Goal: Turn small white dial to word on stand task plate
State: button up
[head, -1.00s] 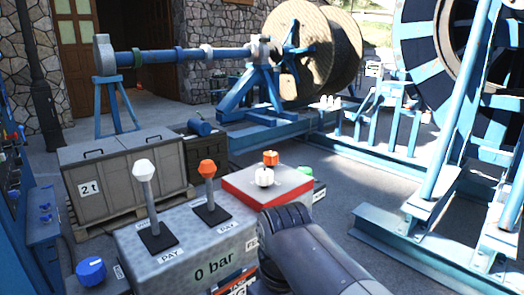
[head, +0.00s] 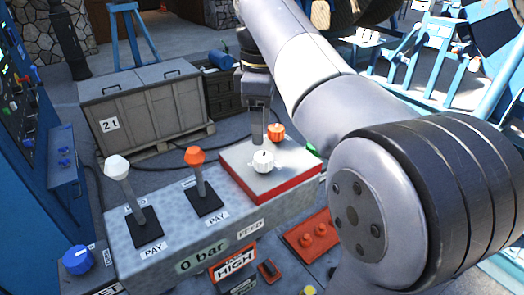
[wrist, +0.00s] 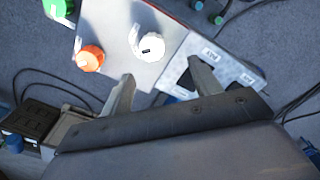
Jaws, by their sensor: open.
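The small white dial (head: 263,161) sits on top of a red-edged box with a pale top (head: 240,178). An orange dial (head: 276,132) stands just behind it. In the wrist view the white dial (wrist: 151,45) has a dark mark on its face, and the orange dial (wrist: 90,58) is to its left. My gripper (head: 258,138) points down over the box, close behind the white dial. In the wrist view my gripper (wrist: 161,70) is open and empty, its fingertips apart, below the dial in the picture. The task plate (head: 234,262) on the stand front reads "HIGH". Any words around the dial are unreadable.
A grey stand (head: 190,225) carries a white-knobbed lever (head: 117,168) and an orange-knobbed lever (head: 196,158), left of the box. A blue knob (head: 77,260) is at lower left. Crates (head: 150,110) stand behind. A red panel (head: 310,236) lies at right.

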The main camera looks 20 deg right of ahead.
aim_at(265, 158)
jog(key=f, duration=0.9)
jog(key=shift+s+d+f, duration=0.1)
jog(key=shift+s+d, duration=0.15)
jog(key=shift+s, duration=0.1)
jog(key=shift+w+f, duration=0.25)
jog(key=shift+w, duration=0.25)
jog(key=shift+s+d+r+p, duration=0.2)
jog(key=shift+s+p, duration=0.05)
jog(key=shift+p, duration=0.05)
jog(key=shift+c, duration=0.2)
jog(key=shift+w+a, duration=0.15)
jog(key=shift+c, duration=1.4)
jog(key=shift+w+f, duration=0.1)
jog(key=shift+w, duration=0.05)
jog(key=c, duration=0.7)
